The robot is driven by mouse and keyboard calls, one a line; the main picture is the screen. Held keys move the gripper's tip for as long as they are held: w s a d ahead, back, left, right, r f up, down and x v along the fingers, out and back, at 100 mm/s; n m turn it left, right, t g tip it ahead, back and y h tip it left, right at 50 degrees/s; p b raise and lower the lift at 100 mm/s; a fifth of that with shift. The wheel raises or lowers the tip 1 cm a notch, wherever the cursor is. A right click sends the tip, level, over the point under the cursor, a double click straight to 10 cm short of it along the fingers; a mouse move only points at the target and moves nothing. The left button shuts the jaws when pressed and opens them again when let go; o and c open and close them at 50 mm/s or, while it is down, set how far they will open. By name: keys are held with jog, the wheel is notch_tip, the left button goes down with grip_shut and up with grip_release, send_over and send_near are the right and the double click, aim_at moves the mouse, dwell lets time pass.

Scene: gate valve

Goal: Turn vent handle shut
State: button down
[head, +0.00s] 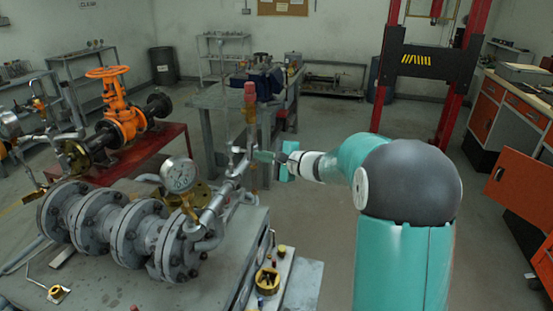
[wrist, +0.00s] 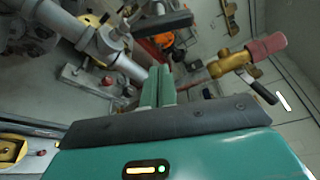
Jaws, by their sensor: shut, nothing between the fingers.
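My gripper (wrist: 160,75) is shut, its two teal fingers together and empty. In the head view the gripper (head: 264,156) reaches left to the upright pipe at the end of the grey valve assembly. In the wrist view a dark lever handle (wrist: 160,24) lies just beyond the fingertips, across a grey pipe (wrist: 95,38). A second dark lever (wrist: 262,90) sits right of the fingers on a brass fitting (wrist: 228,64) with a red cap (wrist: 266,46). I cannot tell which lever is the vent handle, or whether the fingertips touch anything. The red cap also shows in the head view (head: 249,94).
A flanged grey pipe body (head: 120,228) with a pressure gauge (head: 177,173) fills the bench at left. Behind it stands an orange gate valve (head: 120,110). An open orange cabinet door (head: 515,190) is at right. Open floor (head: 320,215) lies between the bench and my arm.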

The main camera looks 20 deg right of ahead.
aim_at(250, 160)
jog(key=s, duration=0.1)
jog(key=s+a+r, duration=0.1)
jog(key=s, duration=0.1)
jog(key=shift+a+r, duration=0.3)
jog(key=shift+a, duration=0.1)
jog(key=shift+s+a+m+g, duration=0.15)
jog(key=shift+m+g, duration=0.15)
jog(key=shift+m, duration=0.6)
dwell(0.3)
jog(key=shift+s+a+r+m+g+y, duration=0.1)
jog(key=shift+s+a+m+g+y, duration=0.1)
jog(key=shift+m+g, duration=0.75)
jog(key=shift+s+a+r+m+g+y, duration=0.15)
jog(key=shift+s+m+g, duration=0.15)
jog(key=shift+m, duration=1.15)
jog(key=shift+s+a+m+g+y, duration=0.15)
jog(key=shift+m+g, duration=0.5)
jog(key=shift+m, duration=0.55)
